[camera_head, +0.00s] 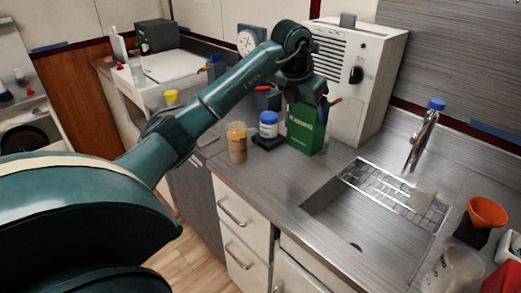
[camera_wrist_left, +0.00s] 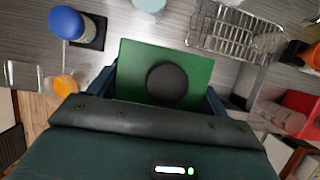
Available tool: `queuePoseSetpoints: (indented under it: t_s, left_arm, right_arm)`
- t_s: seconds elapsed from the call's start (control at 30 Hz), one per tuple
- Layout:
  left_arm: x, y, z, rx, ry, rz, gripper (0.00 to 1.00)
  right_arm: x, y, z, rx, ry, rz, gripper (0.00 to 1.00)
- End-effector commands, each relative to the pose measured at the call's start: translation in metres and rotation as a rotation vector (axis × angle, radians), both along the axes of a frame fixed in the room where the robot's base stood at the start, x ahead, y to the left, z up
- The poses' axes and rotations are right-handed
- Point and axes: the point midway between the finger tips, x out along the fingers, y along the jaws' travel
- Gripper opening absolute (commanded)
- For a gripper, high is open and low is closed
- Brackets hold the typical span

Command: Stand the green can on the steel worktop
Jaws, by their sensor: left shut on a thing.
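The green can (camera_head: 305,132) is a boxy green container with white lettering. In the head view it is upright at the back of the steel worktop (camera_head: 262,190), in front of the white machine. My left gripper (camera_head: 308,98) comes down from above and is shut on its upper part. In the left wrist view the can's green top (camera_wrist_left: 136,68) and round black cap (camera_wrist_left: 174,83) sit between the fingers. I cannot tell whether its base touches the worktop. My right gripper is not in view.
A blue-lidded white jar (camera_head: 268,125) on a dark pad and an orange-brown jar (camera_head: 237,142) stand left of the can. The white machine (camera_head: 352,75) is close behind. A sink (camera_head: 345,222) with a wire rack lies to the right. The worktop's front strip is clear.

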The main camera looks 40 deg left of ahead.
Motion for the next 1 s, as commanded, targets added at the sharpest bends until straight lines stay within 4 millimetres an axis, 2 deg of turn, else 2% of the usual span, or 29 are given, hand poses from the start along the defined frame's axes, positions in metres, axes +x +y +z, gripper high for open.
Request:
queuePoseSetpoints:
  t_s: [0.3, 0.53, 0.77, 1.0]
  left_arm:
    - [0.0, -0.001, -0.049, -0.001, 0.0, -0.003, 0.28]
    - [0.001, -0.001, -0.064, -0.002, -0.002, -0.002, 0.28]
    - [0.0, -0.001, -0.093, -0.002, -0.002, -0.001, 0.28]
    - [0.001, 0.0, -0.095, 0.0, -0.004, -0.001, 0.28]
  right_arm:
    - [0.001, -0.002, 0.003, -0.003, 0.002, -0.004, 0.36]
    - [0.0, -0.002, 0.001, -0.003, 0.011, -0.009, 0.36]
    - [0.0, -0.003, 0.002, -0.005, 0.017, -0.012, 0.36]
    - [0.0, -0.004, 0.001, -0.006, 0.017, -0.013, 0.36]
